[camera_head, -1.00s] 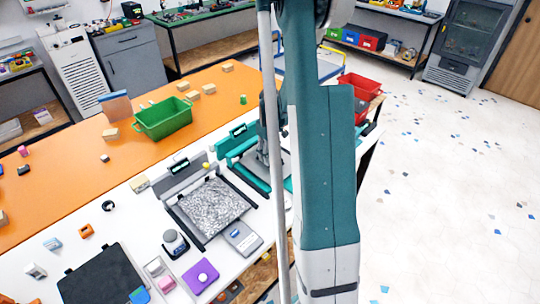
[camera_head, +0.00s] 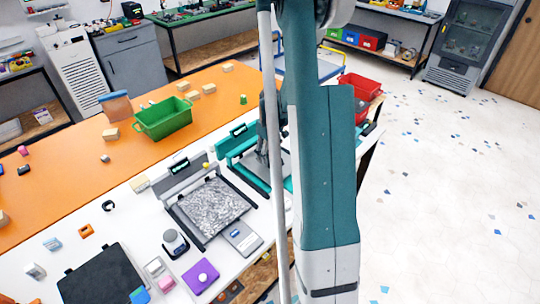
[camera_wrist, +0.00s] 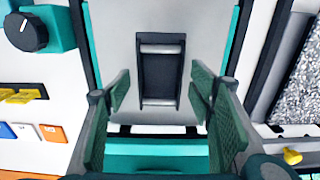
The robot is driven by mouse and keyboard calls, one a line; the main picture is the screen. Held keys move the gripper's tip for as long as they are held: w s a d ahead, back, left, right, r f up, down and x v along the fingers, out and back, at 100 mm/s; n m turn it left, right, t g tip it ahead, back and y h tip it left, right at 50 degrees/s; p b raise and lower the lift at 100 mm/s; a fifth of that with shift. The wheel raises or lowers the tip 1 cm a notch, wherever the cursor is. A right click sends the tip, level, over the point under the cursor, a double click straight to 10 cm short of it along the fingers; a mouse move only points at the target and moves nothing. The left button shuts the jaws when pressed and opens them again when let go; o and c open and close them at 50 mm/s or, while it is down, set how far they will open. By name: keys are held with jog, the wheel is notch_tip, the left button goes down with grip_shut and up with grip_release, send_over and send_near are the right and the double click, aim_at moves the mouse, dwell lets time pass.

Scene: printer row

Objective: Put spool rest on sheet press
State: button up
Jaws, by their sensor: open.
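A teal press with a grey bed (camera_wrist: 112,30), which I take as the sheet press, fills the middle of the wrist view. Its raised teal lid (camera_head: 234,146) shows in the head view, partly behind my arm. A dark rectangular frame with two pale cross rollers (camera_wrist: 161,70), which looks like the spool rest, lies over the grey bed. My gripper (camera_wrist: 160,92) is open, with its green pads apart on either side of the frame's lower end. No clear contact shows. In the head view my gripper (camera_head: 263,150) is mostly hidden.
A grey press with a speckled sheet (camera_head: 213,205) stands close to the left of the teal press in the head view. A dial (camera_wrist: 27,32) borders the bed in the wrist view. A green bin (camera_head: 163,118) stands behind on the orange surface.

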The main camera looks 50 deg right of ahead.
aim_at(270, 161)
notch_tip(270, 161, up, 12)
dwell(0.7)
dwell(0.5)
jog(key=s+a+r+t, duration=0.1)
jog(key=a+r, duration=0.4)
jog(key=a, duration=0.3)
jog(key=s+a+r+t+h, duration=0.1)
jog(key=a+r, duration=0.5)
jog(key=a, duration=0.3)
jog(key=s+a+r+t, duration=0.1)
jog(key=s+a+r, duration=0.1)
jog(key=a+r, duration=0.45)
jog(key=s+a+t, duration=0.2)
jog(key=s+a, duration=0.5)
jog(key=a, duration=0.3)
jog(key=s+a+t+y, duration=0.1)
jog(key=s+a+t, duration=0.1)
jog(key=s+a, duration=0.5)
jog(key=a+r, duration=0.1)
jog(key=a, duration=0.3)
jog(key=shift+a, duration=0.25)
